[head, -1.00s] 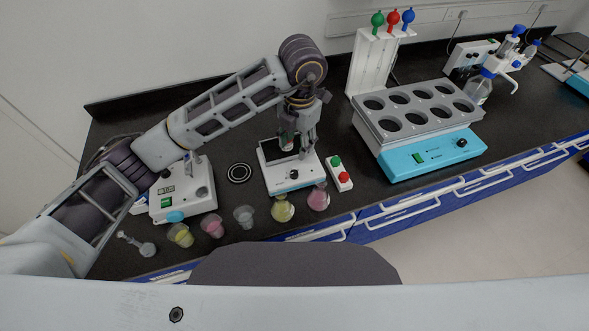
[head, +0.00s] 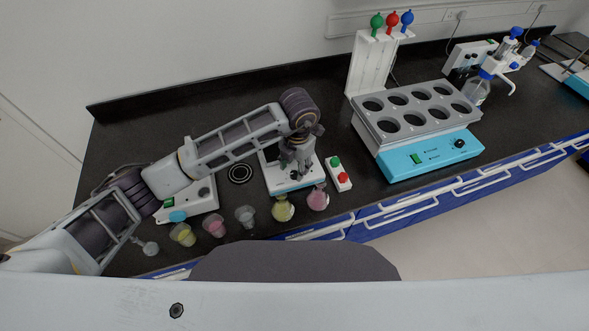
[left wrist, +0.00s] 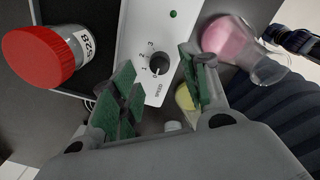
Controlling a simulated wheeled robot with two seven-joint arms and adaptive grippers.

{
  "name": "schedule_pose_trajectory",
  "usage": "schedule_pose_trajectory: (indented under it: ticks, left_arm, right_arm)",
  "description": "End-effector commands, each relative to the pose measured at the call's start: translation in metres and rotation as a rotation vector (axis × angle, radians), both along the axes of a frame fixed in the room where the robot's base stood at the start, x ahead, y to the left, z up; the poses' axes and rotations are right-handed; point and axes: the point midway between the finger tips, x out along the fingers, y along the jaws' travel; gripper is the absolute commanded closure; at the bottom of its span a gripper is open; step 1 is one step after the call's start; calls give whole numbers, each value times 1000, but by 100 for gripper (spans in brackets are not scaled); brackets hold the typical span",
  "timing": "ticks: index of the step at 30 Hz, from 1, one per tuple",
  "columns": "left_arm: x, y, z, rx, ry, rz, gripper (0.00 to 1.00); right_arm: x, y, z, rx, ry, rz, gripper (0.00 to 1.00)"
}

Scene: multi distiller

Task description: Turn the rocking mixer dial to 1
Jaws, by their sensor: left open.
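The rocking mixer (head: 312,178) is a white box on the black bench, partly hidden by my left arm in the head view. In the left wrist view its white front panel (left wrist: 137,30) carries a black dial (left wrist: 159,64) with the numbers 0, 1, 2, 3 around it and SPEED printed below. I cannot tell for sure which number the dial points at. My left gripper (head: 297,172) is open above the mixer's front. In the left wrist view its green-padded fingers (left wrist: 160,82) stand on either side of the dial, apparently apart from it. My right gripper is not in view.
A red-capped tube (left wrist: 42,55) labelled S28 lies on the mixer. Flasks, pink (head: 318,198) and yellow (head: 283,209), and several cups stand in front. A red-and-green button box (head: 339,174) is close on the right. A blue-based eight-hole unit (head: 433,153) stands farther right.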

Motion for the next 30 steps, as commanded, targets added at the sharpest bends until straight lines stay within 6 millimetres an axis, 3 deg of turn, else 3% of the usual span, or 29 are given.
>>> schedule_pose_trajectory:
  ticks: [9,21,30]
  left_arm:
    - [1,1,-28,1,1,1,54]
    - [1,1,-32,0,0,0,56]
    - [1,1,-32,-1,-1,0,94]
  right_arm:
    - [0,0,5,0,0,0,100]
    - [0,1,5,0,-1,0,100]
    - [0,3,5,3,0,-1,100]
